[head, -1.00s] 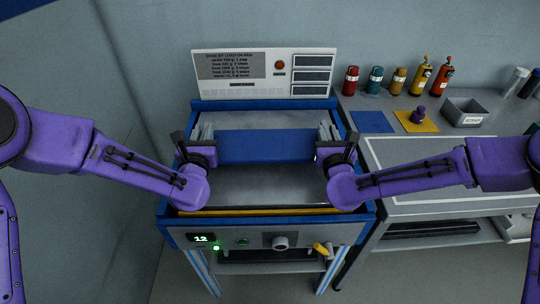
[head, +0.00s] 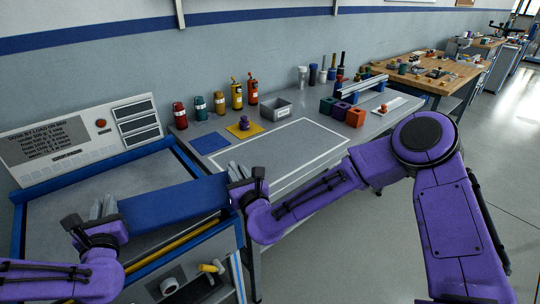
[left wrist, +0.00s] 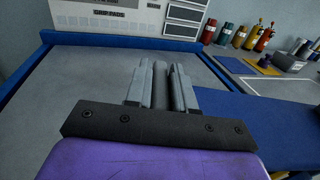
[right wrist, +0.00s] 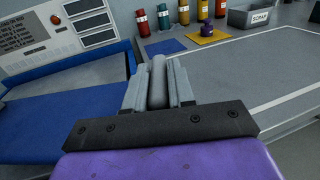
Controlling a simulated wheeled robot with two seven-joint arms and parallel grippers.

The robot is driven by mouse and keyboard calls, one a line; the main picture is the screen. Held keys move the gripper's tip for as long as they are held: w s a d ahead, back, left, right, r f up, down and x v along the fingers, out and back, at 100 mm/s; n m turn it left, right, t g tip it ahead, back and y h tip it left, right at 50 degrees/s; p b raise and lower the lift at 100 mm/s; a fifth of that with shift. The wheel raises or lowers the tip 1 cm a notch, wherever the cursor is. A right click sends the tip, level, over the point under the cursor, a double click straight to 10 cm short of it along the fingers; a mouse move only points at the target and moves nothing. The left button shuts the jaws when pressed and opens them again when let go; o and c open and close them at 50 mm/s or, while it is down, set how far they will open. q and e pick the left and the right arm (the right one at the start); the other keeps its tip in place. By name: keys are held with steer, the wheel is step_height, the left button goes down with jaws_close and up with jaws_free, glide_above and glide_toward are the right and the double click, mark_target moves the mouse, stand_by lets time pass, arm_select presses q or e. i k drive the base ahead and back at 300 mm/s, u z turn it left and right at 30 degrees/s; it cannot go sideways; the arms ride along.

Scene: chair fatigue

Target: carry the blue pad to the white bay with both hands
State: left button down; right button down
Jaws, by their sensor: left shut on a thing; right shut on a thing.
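The blue pad (head: 172,203) spans between my two grippers, above the right part of the machine's grey bed. My left gripper (head: 104,210) is shut on a grey handle at the pad's left end. My right gripper (head: 238,174) is shut on the handle at its right end, close to the bench's left edge. Each wrist view shows a grey bar between the fingers, with the pad (left wrist: 255,130) (right wrist: 70,125) beside it. The white bay (head: 275,155), a white-outlined rectangle on the grey bench, lies right of the pad and is empty.
A small blue square (head: 210,143) and a yellow square (head: 243,130) with a purple knob lie behind the bay. A grey scrap bin (head: 275,108), bottles and coloured blocks (head: 342,110) stand further back. The machine's blue rim (head: 95,170) borders its bed.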

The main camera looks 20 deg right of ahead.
mark_target(282, 147)
steer(key=z, duration=0.7)
steer(key=k, duration=0.95)
steer(key=z, duration=1.35)
steer(key=i, duration=1.6)
steer(key=u, duration=1.25)
steer(key=i, duration=0.85)
steer(key=u, duration=0.85)
